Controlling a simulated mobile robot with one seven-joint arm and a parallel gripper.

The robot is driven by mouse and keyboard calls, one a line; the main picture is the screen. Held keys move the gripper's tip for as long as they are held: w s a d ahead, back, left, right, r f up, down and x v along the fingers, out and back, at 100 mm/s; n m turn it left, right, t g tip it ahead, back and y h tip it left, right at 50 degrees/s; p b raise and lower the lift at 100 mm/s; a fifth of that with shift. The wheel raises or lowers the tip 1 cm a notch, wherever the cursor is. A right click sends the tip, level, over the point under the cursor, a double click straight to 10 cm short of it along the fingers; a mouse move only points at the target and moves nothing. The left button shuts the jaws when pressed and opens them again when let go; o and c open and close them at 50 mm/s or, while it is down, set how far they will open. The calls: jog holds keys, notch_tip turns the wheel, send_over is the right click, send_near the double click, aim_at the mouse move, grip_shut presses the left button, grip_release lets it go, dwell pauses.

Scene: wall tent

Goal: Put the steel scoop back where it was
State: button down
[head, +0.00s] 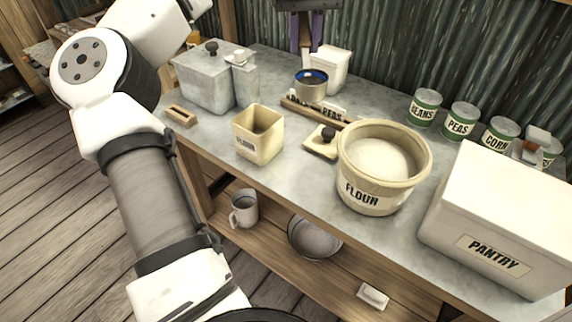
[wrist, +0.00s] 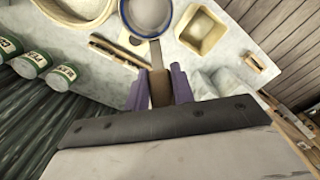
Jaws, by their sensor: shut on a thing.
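The steel scoop (head: 311,86) is above the worktop, its round bowl in front of my gripper. In the wrist view the scoop's bowl (wrist: 150,14) is at the top edge, pale grey inside, with a metal neck leading back to a brown handle. My gripper (head: 301,42) has purple fingers and comes in at the top of the head view. In the wrist view my gripper (wrist: 159,88) is shut on the scoop's handle. The scoop's height above the surface is hard to judge.
On the worktop (head: 285,180) stand a flour crock (head: 365,196), a square flour tin (head: 257,140), a lid with black knob (head: 321,146), a labelled wooden strip (head: 296,107), a white bin (head: 333,70), a metal box (head: 200,84), several green cans (head: 460,122) and a pantry box (head: 500,220).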

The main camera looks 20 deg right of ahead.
notch_tip(320, 180, down, 20)
jog(key=shift+s+r+p, duration=0.1)
jog(key=shift+p, duration=0.95)
jog(key=shift+f, duration=0.25)
jog(key=c, duration=1.5)
grip_release()
jog(key=shift+r, duration=0.2)
notch_tip(320, 180, up, 12)
jog(key=shift+r+b, duration=0.1)
jog(key=shift+b, duration=0.7)
